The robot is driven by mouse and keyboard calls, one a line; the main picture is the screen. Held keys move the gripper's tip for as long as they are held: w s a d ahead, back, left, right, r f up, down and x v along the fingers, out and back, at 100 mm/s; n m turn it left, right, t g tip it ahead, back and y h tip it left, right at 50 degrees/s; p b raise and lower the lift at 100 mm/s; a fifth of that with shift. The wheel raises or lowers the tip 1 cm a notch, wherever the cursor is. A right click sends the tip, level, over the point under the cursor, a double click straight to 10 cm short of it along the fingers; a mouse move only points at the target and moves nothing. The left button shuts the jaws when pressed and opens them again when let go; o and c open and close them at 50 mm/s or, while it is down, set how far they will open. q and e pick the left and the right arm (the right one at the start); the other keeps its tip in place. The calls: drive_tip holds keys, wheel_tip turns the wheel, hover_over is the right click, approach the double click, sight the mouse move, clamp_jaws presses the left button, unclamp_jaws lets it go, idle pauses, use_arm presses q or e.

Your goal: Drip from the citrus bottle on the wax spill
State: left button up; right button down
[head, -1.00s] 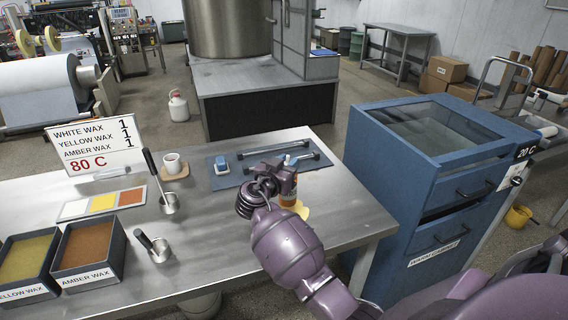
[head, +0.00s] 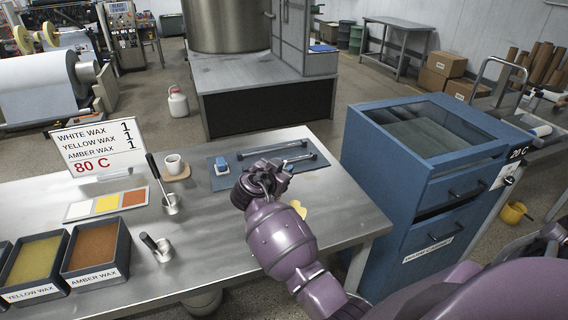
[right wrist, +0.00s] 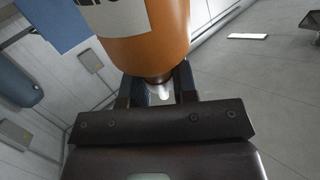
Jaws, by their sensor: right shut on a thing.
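The wax spill (head: 299,209) is a small pale yellow patch on the bench near its right side, partly covered by my right arm. My right gripper (head: 264,179) is above the bench, up and left of the spill in the head view. In the right wrist view it is shut on the orange citrus bottle (right wrist: 160,30), whose narrow end sits by the jaws. In the head view the bottle is hidden by the gripper and wrist, so its tilt over the spill cannot be told. My left gripper is not in view.
A blue mat (head: 222,181) with metal bars and a blue block lies behind the gripper. A cup (head: 173,164), two ladles and wax trays (head: 95,250) stand to the left. A blue cabinet (head: 425,190) stands right of the bench.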

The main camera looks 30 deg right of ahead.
drive_tip(key=shift+a+r+m+y+p, duration=0.1)
drive_tip(key=shift+m+y+p, duration=0.2)
drive_tip(key=shift+y+p, duration=0.1)
drive_tip(key=shift+w+a+f+m+y+p, duration=0.1)
drive_tip(key=shift+a+f+m+y+p, duration=0.1)
drive_tip(key=shift+f+m+y+p, duration=0.4)
drive_tip(key=shift+a+f+m+y+p, duration=0.15)
drive_tip(key=shift+f+m+y+p, duration=0.4)
drive_tip(key=shift+y, duration=0.25)
drive_tip(key=shift+w+a+f+m+y, duration=0.1)
drive_tip(key=shift+f+m+y, duration=0.15)
drive_tip(key=shift+f+y, duration=0.3)
drive_tip(key=shift+a+f+m+y, duration=0.15)
drive_tip(key=shift+f+m+y, duration=0.55)
drive_tip(key=shift+f+y, duration=0.6)
drive_tip(key=shift+w+a+f+m+t+y, duration=0.1)
drive_tip(key=shift+f+m+t+y, duration=0.2)
drive_tip(key=shift+f+y, duration=0.55)
drive_tip(key=shift+a+f+m+t+y, duration=0.15)
drive_tip(key=shift+f+m+y, duration=0.25)
drive_tip(key=shift+f, duration=0.7)
drive_tip(key=shift+d+f+m+t+y, duration=0.15)
drive_tip(key=shift+f+m+t+y, duration=0.3)
drive_tip(key=shift+y, duration=0.45)
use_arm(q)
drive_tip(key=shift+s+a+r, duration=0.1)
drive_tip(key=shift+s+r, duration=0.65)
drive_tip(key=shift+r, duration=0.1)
use_arm(e)
drive_tip(key=shift+f, duration=0.2)
